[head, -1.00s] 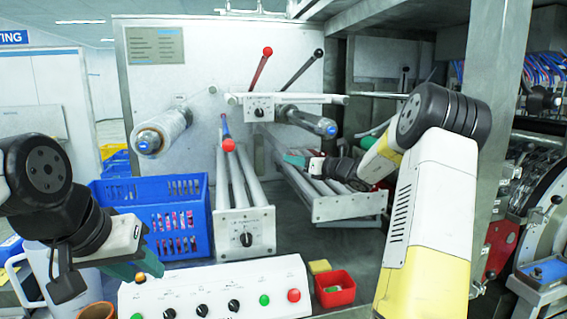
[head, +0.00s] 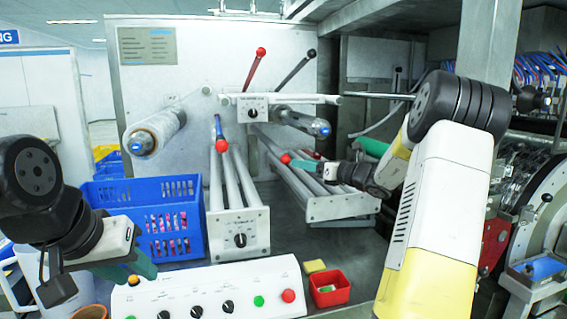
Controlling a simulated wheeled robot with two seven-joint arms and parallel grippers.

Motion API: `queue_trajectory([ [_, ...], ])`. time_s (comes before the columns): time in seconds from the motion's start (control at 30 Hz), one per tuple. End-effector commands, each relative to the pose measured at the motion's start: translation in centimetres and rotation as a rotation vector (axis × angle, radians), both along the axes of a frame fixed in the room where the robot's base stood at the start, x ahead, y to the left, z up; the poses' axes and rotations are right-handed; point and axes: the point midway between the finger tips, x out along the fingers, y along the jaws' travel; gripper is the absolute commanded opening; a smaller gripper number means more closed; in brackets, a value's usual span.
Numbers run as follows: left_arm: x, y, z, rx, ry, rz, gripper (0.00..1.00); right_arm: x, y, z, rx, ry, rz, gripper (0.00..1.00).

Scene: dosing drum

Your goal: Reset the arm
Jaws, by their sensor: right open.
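My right gripper (head: 322,168) is open above the right-hand tilted roller frame (head: 342,207), coming in from the right. A red ball knob (head: 285,158) shows just left of its teal fingertips; I see a small gap, but depth is unclear. My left gripper (head: 140,263) is low at the left, over the left end of the white control panel (head: 215,288). One teal finger shows and its opening cannot be made out. A lever with a blue shaft and red ball (head: 221,146) stands at the left roller frame (head: 238,232).
A red-knobbed lever (head: 261,53) and a black-knobbed lever (head: 310,54) rise behind the upper bar. A blue crate (head: 110,194) stands at the left. A red bin (head: 330,288) and a yellow block (head: 315,266) sit right of the panel. A metal post (head: 480,40) is at the right.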

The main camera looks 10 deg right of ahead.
Motion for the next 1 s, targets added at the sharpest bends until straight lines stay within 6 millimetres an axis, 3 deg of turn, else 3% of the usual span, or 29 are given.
queue_trajectory([
  [0.4,0.0,0.0,0.0,0.000,0.000,0.000,0.36,-0.7,-0.3,0.1,-0.002,-0.001,0.003,0.52],
  [0.47,0.0,0.0,0.0,0.000,0.000,0.000,0.36,-0.9,0.2,0.2,-0.020,-0.004,0.015,0.52],
  [0.57,0.0,0.0,0.0,0.000,0.000,0.000,0.36,-2.3,3.0,0.6,-0.122,-0.020,0.077,0.52],
  [0.67,0.0,0.0,0.0,0.000,0.000,0.000,0.36,-5.5,7.9,0.9,-0.333,-0.063,0.204,0.52],
  [0.8,0.0,0.0,0.0,0.000,0.000,0.000,0.36,-13.3,15.0,0.3,-0.768,-0.197,0.463,0.52],
  [0.9,0.0,0.0,0.0,0.000,0.000,0.000,0.36,-19.2,17.6,-0.7,-1.078,-0.329,0.647,0.52],
  [1.0,0.0,0.0,0.0,0.000,0.000,0.000,0.36,-24.8,18.3,-1.8,-1.373,-0.485,0.824,0.52],
])
